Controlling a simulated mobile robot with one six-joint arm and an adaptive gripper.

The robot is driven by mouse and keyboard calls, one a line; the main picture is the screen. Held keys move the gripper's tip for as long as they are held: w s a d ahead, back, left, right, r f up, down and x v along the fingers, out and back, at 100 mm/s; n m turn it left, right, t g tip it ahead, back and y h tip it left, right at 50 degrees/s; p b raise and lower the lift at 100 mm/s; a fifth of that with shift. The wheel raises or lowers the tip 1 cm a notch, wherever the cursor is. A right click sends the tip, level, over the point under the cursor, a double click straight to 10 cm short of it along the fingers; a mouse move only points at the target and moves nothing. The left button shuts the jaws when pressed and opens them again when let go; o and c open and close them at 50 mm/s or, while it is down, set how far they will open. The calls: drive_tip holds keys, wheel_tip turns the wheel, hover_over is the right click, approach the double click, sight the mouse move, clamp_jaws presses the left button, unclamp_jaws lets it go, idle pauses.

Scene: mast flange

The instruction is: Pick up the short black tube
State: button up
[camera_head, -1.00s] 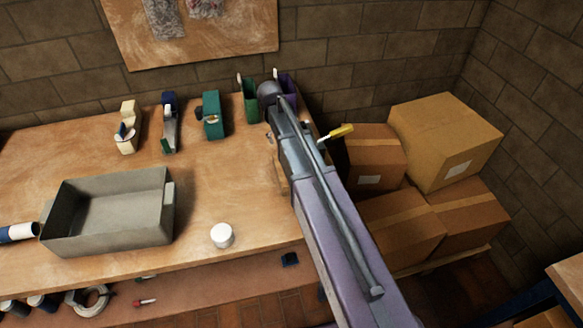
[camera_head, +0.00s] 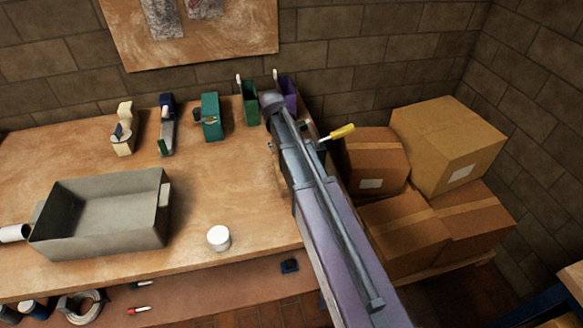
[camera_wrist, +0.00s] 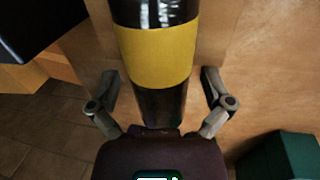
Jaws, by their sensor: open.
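A black tube (camera_wrist: 158,104) with a wide yellow band (camera_wrist: 158,57) fills the top middle of the wrist view. Its upper end runs out of the picture. My gripper (camera_wrist: 160,90) is open, with one finger on each side of the tube and a gap on both sides. Whether the gripper's palm touches the tube cannot be told. In the head view my arm covers the place where the gripper works, and I cannot make out the tube there.
A grey tray (camera_head: 100,240) and a white round container (camera_head: 219,238) stand on the wooden bench. Several tools and holders, including a green one (camera_head: 249,103) and a purple one (camera_head: 288,92), line the wall side. Cardboard boxes (camera_head: 445,140) are stacked right of the bench.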

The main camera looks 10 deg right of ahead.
drive_tip(key=c, duration=1.3)
drive_tip(key=shift+r, duration=0.15)
wheel_tip(320, 180, up, 3)
drive_tip(key=p, duration=0.3)
drive_tip(key=s+a, duration=0.1)
drive_tip(key=s, duration=0.4)
drive_tip(key=s+a+r+p, duration=0.1)
drive_tip(key=s, duration=0.4)
drive_tip(key=s+a+p, duration=0.1)
drive_tip(key=s, duration=0.4)
drive_tip(key=shift+s+a+r, duration=0.1)
drive_tip(key=shift+s+r, duration=0.25)
drive_tip(key=shift+s, duration=0.05)
